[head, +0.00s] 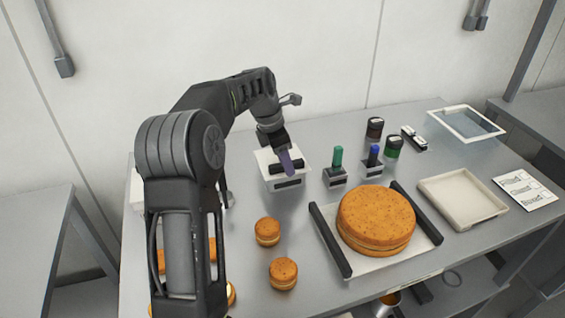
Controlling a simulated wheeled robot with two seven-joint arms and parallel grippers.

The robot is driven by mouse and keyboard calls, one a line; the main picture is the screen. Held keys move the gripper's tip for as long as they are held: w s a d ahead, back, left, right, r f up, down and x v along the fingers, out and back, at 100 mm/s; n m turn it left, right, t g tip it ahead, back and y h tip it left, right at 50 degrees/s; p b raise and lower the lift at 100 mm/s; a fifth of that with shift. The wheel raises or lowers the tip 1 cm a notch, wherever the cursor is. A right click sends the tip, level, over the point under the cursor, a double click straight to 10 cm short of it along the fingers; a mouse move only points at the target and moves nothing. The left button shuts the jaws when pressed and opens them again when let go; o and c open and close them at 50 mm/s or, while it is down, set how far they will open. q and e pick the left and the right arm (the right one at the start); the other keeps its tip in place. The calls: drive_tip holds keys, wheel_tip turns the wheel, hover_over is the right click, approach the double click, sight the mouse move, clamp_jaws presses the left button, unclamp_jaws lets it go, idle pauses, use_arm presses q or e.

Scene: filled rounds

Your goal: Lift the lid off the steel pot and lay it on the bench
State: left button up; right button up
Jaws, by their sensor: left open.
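No round steel pot or lid shows clearly. A squarish pale container (272,179) with a black bar on top and a dark slot in its front stands on the grey bench (335,225), near the middle. I cannot tell whether it is the steel pot with its lid. My left gripper (288,164) points down at its top, beside the black bar, open. Whether its fingers touch or straddle the bar is unclear. My left arm hides part of the bench's left side. My right gripper is not in view.
A large filled cake (376,218) sits on a tray with black side bars (331,240). Small filled rounds (267,231) lie nearby. Green (338,158) and blue (374,155) handled tools, jars (394,146), an empty cream tray (462,200) and a clear-topped frame (466,123) stand to the right.

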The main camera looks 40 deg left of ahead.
use_arm(q)
drive_tip(key=shift+f, duration=0.15)
clamp_jaws()
idle(0.4)
